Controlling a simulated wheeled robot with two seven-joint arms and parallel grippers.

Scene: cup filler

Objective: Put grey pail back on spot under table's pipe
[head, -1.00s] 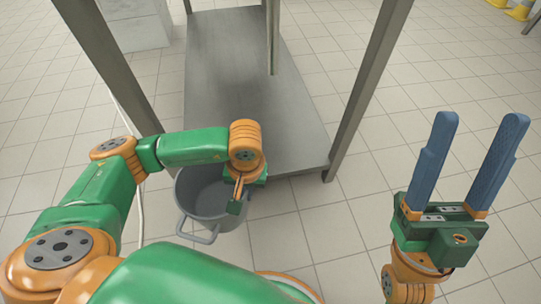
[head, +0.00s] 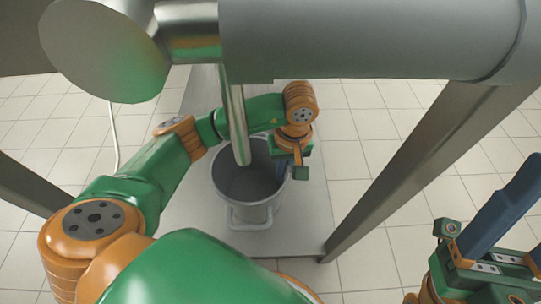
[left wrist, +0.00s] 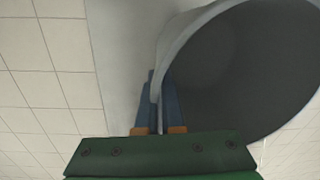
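The grey pail (head: 255,210) is upright over the table's lower shelf, its handle toward me. I cannot tell whether its base touches the shelf. My left gripper (head: 299,165) is at the pail's right rim. In the left wrist view, its blue fingers (left wrist: 162,100) are on either side of the wall of the pail (left wrist: 235,75), shut on the rim. The thin vertical pipe (head: 236,125) hangs in front of the pail; its lower end overlaps the pail's opening in the picture. My right gripper (head: 522,222) is empty at the right edge, fingers apart, partly cut off.
A thick grey horizontal pipe (head: 370,40) crosses the top of the head view. Table legs (head: 400,180) stand at right and left (head: 30,185) of the bare grey lower shelf (head: 300,225). The shelf's spot is not visible. Tiled floor lies around.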

